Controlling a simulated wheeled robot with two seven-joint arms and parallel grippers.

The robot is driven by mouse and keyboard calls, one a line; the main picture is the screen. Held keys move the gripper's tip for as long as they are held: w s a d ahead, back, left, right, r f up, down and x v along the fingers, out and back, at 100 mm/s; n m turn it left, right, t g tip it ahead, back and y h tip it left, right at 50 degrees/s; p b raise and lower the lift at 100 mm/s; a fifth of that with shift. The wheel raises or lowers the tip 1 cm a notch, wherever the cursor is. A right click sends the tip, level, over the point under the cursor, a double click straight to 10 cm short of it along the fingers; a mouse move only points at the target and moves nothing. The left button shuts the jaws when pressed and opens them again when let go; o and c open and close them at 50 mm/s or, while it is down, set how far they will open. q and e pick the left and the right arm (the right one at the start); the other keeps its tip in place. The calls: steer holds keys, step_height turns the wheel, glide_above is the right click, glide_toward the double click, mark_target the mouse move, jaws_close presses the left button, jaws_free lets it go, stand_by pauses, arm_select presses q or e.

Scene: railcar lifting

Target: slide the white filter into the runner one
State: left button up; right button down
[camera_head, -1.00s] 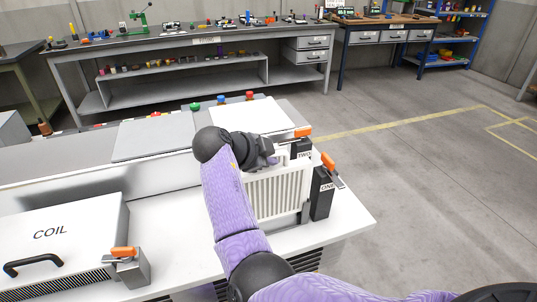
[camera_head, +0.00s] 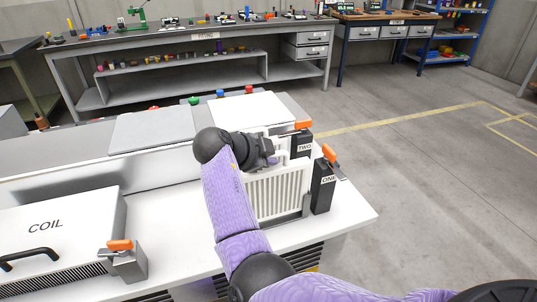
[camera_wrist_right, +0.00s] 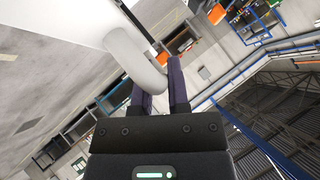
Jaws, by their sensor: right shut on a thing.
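The white filter (camera_head: 278,194), a slatted upright panel, stands at the right end of the white bench, partly hidden by my right arm. Runner one is the dark post labelled ONE (camera_head: 322,187), with an orange lever on top, just right of the filter. I cannot tell whether the filter's edge is inside its slot. My right gripper (camera_head: 276,158) is at the filter's top, shut on its handle. In the right wrist view, the curved white handle (camera_wrist_right: 136,58) runs to the dark fingers (camera_wrist_right: 162,85). My left gripper is not in view.
A dark post labelled TWO (camera_head: 303,146), with an orange lever, stands behind runner one. A white COIL box (camera_head: 60,228) and another orange-levered clamp (camera_head: 126,262) sit at the left of the bench. Open floor lies to the right.

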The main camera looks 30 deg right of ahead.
steer(key=shift+f+b, duration=0.8)
steer(key=shift+f, duration=0.3)
steer(key=c, duration=0.5)
jaws_free()
steer(key=shift+c, duration=0.2)
steer(key=p+v, duration=0.1)
steer(key=v, duration=0.9)
steer(key=shift+p, duration=0.3)
